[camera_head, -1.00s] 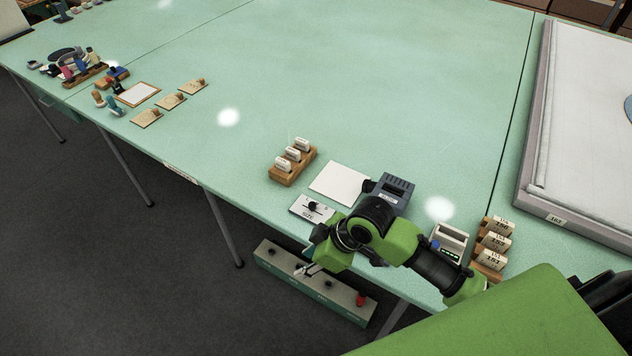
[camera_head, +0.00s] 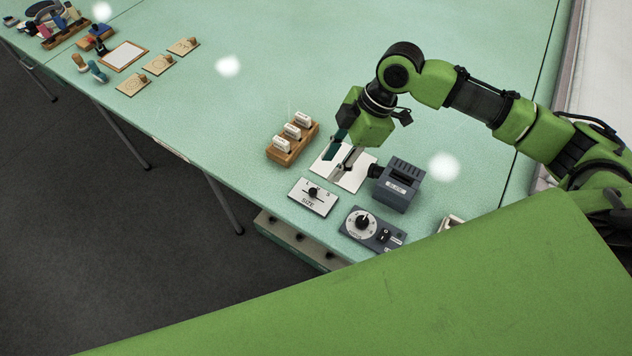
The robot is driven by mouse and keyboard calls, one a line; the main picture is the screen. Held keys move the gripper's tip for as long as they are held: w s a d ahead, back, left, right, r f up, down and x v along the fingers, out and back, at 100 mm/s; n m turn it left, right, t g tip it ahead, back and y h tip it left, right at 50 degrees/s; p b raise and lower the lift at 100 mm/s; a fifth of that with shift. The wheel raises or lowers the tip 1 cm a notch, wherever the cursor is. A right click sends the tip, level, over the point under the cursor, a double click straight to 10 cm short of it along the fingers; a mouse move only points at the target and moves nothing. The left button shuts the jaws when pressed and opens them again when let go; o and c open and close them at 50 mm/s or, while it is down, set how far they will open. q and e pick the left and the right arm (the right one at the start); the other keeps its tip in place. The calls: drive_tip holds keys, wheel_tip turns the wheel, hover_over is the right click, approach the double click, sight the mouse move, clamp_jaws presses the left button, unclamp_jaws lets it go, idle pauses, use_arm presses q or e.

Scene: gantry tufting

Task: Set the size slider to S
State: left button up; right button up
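The size slider is a pale plate marked SIZE (camera_head: 313,198) with a black knob (camera_head: 313,190), near the table's front edge. The knob stands around the middle of its track. The small letters beside the track are hard to read. My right gripper (camera_head: 343,156) points down over the white sheet, behind and to the right of the slider plate, apart from the knob. Its two fingers look spread, with nothing visible between them. My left gripper is not in view.
A grey dial box (camera_head: 373,230) stands right of the slider plate. A dark grey device (camera_head: 398,184) stands behind it. A wooden rack of white labelled blocks (camera_head: 293,140) is at the back left of the plate.

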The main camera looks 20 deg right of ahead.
sight(314, 190)
drive_tip(key=p+x, duration=0.1)
drive_tip(key=x, duration=0.8)
drive_tip(key=shift+w+a+f, duration=0.1)
drive_tip(key=shift+f, duration=0.2)
drive_tip(key=shift+a+f, duration=0.2)
drive_tip(key=shift+f, duration=0.3)
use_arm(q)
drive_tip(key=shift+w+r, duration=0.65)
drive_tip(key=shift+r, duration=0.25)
use_arm(e)
drive_tip(key=shift+w+f, duration=0.1)
use_arm(q)
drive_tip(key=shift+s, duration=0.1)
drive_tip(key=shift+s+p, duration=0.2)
drive_tip(key=shift+p, duration=0.1)
use_arm(e)
clamp_jaws()
